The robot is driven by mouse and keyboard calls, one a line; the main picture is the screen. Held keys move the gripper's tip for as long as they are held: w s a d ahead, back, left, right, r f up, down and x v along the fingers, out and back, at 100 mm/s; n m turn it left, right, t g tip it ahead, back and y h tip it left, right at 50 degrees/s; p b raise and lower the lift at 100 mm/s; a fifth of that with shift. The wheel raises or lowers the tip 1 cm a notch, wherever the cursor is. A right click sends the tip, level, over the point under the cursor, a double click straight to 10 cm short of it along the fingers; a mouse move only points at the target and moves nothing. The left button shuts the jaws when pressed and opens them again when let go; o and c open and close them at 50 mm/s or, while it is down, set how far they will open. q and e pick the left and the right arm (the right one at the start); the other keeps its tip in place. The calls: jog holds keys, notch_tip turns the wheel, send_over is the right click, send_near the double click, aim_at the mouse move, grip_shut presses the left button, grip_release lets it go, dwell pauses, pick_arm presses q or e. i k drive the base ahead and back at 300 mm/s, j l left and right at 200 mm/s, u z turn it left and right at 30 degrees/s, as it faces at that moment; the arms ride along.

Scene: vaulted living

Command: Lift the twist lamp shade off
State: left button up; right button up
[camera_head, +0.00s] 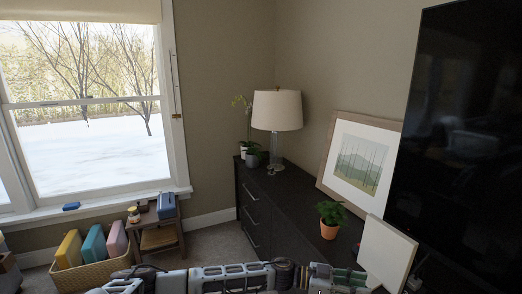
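The lamp stands on the dark dresser near the room corner. Its cream drum shade (277,110) sits upright on a clear, glassy base (276,152), with a small finial at the top. Nothing of mine touches the lamp. One of my arms lies across the bottom edge of the head view, coming in from the left. What looks like my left gripper (343,277) is at its right end, low in front of the dresser and far from the shade. Its fingers are too small and cut off to read. My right gripper does not show.
The dark dresser (257,205) also holds potted plants by the lamp, a framed picture (358,165), a plant in a terracotta pot (329,228) and a white panel (385,252). A large black screen (455,150) stands right. A basket (92,272) and stool (160,238) stand left.

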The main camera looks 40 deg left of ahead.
aim_at(277, 109)
jog(key=u, duration=1.2)
